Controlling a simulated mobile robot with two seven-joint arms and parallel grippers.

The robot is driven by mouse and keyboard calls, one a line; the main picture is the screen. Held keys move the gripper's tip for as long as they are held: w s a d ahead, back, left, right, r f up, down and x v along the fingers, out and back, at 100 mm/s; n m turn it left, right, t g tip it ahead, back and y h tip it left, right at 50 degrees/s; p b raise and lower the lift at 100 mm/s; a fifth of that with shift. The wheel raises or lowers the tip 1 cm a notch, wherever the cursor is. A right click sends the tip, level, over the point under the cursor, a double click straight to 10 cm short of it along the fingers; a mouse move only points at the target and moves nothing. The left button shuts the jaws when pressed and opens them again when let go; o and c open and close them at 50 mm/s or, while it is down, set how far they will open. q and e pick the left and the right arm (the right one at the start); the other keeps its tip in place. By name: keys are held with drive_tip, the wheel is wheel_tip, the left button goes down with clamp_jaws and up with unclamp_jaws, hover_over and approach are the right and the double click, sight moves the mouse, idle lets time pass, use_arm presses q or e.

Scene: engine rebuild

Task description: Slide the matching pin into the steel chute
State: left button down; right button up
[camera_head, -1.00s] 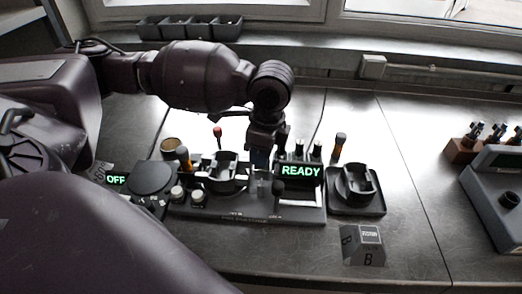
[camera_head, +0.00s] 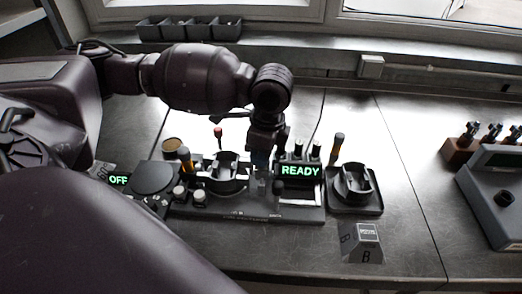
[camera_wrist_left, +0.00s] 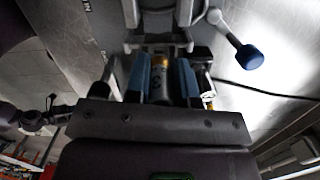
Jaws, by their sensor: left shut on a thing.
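My left gripper (camera_head: 260,160) points down over the dark station (camera_head: 240,216), just left of its green READY display (camera_head: 300,171). In the left wrist view its two blue fingers (camera_wrist_left: 162,80) are shut on a slim pin (camera_wrist_left: 159,72) with an orange-yellow band. The pin's lower end is hidden. Ahead of the fingers, a dark channel between two pale rails (camera_wrist_left: 186,14) looks like the steel chute. I cannot tell whether the pin touches it. My right gripper is not in view.
A black holder on a tray (camera_head: 372,204) stands right of the station, with an orange-topped post (camera_head: 338,145) behind it. A red-tipped lever (camera_head: 218,133) stands behind the station. A grey box (camera_head: 495,200) is far right.

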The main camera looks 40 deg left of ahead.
use_arm(q)
drive_tip(key=shift+f, duration=0.2)
idle(0.6)
drive_tip(key=shift+f, duration=0.4)
idle(0.4)
drive_tip(key=c, duration=0.9)
unclamp_jaws()
drive_tip(key=o, duration=0.4)
